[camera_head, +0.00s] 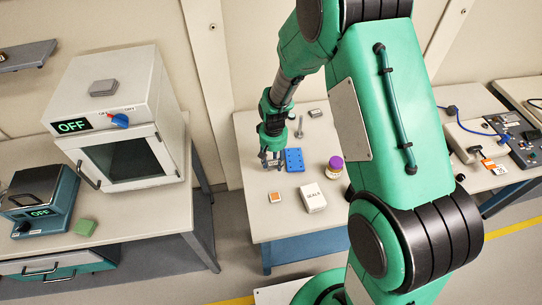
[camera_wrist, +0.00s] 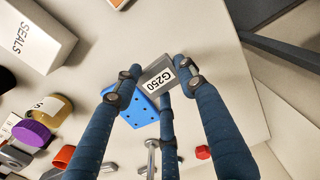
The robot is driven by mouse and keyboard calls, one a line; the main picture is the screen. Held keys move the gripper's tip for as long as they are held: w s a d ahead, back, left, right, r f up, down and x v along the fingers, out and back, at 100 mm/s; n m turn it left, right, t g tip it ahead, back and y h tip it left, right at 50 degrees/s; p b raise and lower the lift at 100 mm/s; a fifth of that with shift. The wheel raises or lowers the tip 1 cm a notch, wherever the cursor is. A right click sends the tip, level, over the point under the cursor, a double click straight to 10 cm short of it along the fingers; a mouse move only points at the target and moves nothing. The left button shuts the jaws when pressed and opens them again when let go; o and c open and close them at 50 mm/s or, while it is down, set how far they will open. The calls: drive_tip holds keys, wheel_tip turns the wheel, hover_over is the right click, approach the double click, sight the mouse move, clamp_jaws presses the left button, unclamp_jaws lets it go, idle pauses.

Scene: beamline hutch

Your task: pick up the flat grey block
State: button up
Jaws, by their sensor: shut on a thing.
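A flat grey block with a white G250 label (camera_wrist: 158,76) sits between the fingers of my gripper (camera_wrist: 156,70) in the wrist view. The fingers are shut on it, at its left and right ends, with a third finger below it in the picture. In the head view my gripper (camera_head: 271,157) points down over the middle table, just left of a blue plate with holes (camera_head: 294,160); the held block is too small to make out there. The block overlaps part of the blue plate (camera_wrist: 140,110) in the wrist view. I cannot tell its height above the table.
A SEALS box (camera_head: 312,197), an orange-topped block (camera_head: 274,197) and a purple-lidded jar (camera_head: 334,165) stand on the middle table (camera_head: 262,225). Another flat grey piece (camera_head: 103,87) lies on the white oven (camera_head: 110,120) at the left. The front left of the table is clear.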

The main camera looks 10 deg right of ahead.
drive_tip(key=shift+s, duration=0.15)
idle(0.6)
drive_tip(key=s+d, duration=0.3)
drive_tip(key=s, duration=0.1)
drive_tip(key=s+d+r+p, duration=0.1)
drive_tip(key=s+d, duration=0.2)
drive_tip(key=s+d+r, duration=0.1)
drive_tip(key=s+d, duration=0.2)
drive_tip(key=s, duration=0.1)
drive_tip(key=shift+s+d+r+p, duration=0.1)
drive_tip(key=shift+s+p, duration=0.25)
drive_tip(key=b, duration=0.2)
hover_over(294, 159)
drive_tip(key=shift+w+f, duration=0.1)
drive_tip(key=shift+f, duration=0.7)
drive_tip(key=shift+f, duration=1.75)
